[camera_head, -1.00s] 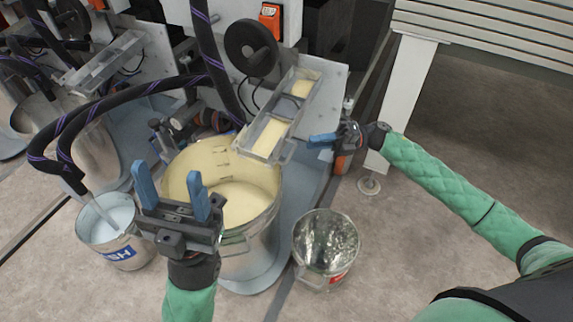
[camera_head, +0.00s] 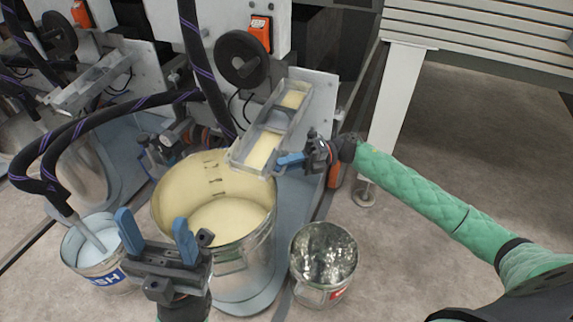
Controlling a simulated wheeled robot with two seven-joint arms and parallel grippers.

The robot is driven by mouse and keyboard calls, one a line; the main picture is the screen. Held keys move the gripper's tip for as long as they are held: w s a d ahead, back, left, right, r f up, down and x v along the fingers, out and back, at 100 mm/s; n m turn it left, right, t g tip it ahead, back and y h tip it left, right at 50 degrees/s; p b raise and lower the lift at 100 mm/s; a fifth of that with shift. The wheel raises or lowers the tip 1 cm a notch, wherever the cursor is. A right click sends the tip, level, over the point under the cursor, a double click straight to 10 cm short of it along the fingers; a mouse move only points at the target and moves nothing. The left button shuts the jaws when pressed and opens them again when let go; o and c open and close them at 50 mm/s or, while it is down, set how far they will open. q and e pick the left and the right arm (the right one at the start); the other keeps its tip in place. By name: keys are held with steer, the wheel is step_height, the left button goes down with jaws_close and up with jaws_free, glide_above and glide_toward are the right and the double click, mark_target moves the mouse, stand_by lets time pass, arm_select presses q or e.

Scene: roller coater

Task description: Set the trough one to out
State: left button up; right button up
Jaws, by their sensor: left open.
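A long clear-walled trough (camera_head: 262,152) with cream liquid in it slants over a large steel bucket (camera_head: 228,215) of cream liquid. A second, similar trough (camera_head: 88,82) sits at the far left. I see no label saying which is trough one. My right gripper (camera_head: 285,160) is at the near right side of the central trough, its blue fingers pointing left at the wall. They overlap in this view, so their opening and any contact cannot be told. My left gripper (camera_head: 156,232) is open and empty in front of the large bucket, blue fingers pointing up.
A small metal pail (camera_head: 323,262) stands on the floor right of the large bucket. A wash bucket (camera_head: 95,250) with a hose stands at the left. A black handwheel (camera_head: 241,62) and dark hoses are above and beside the trough. A white post (camera_head: 395,110) stands at the right.

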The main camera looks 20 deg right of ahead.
jaws_close()
